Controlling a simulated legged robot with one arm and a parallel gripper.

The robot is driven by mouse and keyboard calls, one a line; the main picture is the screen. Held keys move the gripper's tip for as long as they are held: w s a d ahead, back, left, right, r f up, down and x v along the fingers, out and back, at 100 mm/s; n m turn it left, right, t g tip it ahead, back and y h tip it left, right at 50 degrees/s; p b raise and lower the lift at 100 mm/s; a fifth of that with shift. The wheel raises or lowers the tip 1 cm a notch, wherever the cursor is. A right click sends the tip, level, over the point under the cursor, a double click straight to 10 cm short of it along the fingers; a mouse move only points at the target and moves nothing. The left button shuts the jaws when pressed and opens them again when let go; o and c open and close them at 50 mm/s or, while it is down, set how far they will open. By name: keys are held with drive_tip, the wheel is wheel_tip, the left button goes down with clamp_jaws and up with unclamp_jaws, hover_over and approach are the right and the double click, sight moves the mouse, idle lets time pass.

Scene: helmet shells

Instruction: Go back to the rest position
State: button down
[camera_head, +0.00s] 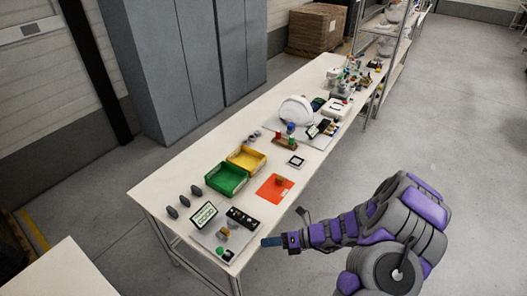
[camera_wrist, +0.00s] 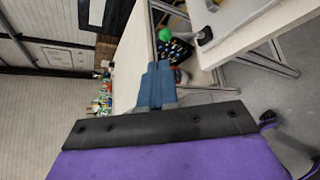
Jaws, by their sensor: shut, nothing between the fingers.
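My gripper (camera_head: 270,241) is at the end of my purple and grey arm, at the near right edge of the long white table (camera_head: 160,192). Its blue fingers are together, with nothing between them. In the wrist view the shut gripper (camera_wrist: 158,66) points up the picture, with a table edge behind it. In the head view the fingertips are close to a board (camera_head: 213,243) with small devices; I cannot tell the exact gap.
A green bin (camera_head: 226,179), a yellow bin (camera_head: 246,158) and an orange sheet (camera_head: 274,188) lie on the table. A white helmet shell (camera_head: 296,110) stands farther back. Another white table (camera_head: 62,272) is at the lower left. Floor right of the long table is clear.

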drive_tip(key=s+a+r+n+g+h+b, duration=0.2)
drive_tip(key=s+r+n+g, duration=0.1)
drive_tip(key=s+r+n, duration=0.5)
drive_tip(key=s+a+r+n+g+h+b, duration=0.1)
drive_tip(key=s+a+r+n+g+h, duration=0.15)
drive_tip(key=s+r+n, duration=0.4)
drive_tip(key=s+d+r+n+t+h+b, duration=0.1)
drive_tip(key=s+d+r+n+h, duration=0.1)
drive_tip(key=s+d+n+h, duration=0.2)
drive_tip(key=s+d+r+n+h+b, duration=0.2)
drive_tip(key=s+d+n+h, duration=0.3)
drive_tip(key=s+d+n, duration=0.4)
drive_tip(key=s+n, duration=0.2)
drive_tip(key=n, duration=0.1)
drive_tip(key=shift+s+r+n+t+b, duration=0.25)
drive_tip(key=shift+r+n+t+b, duration=0.05)
drive_tip(key=shift+r+n+t, duration=0.1)
